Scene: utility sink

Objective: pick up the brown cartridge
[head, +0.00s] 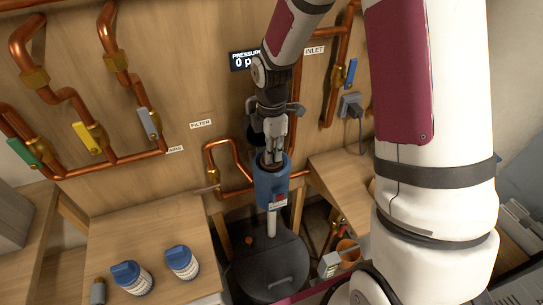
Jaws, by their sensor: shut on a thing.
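My gripper (272,150) points down at the centre of the head view, right over the open top of a blue filter housing (272,188). Its fingers are shut on a small brown piece at the housing's mouth, which looks like the top of the brown cartridge (268,159). The rest of the cartridge is hidden by the housing and the fingers. I cannot tell how deep it sits.
A black round-lidded tank (268,272) is below the housing. Copper pipes with coloured valve handles (88,137) line the wooden wall. A looped copper pipe (228,144) runs close to my gripper.

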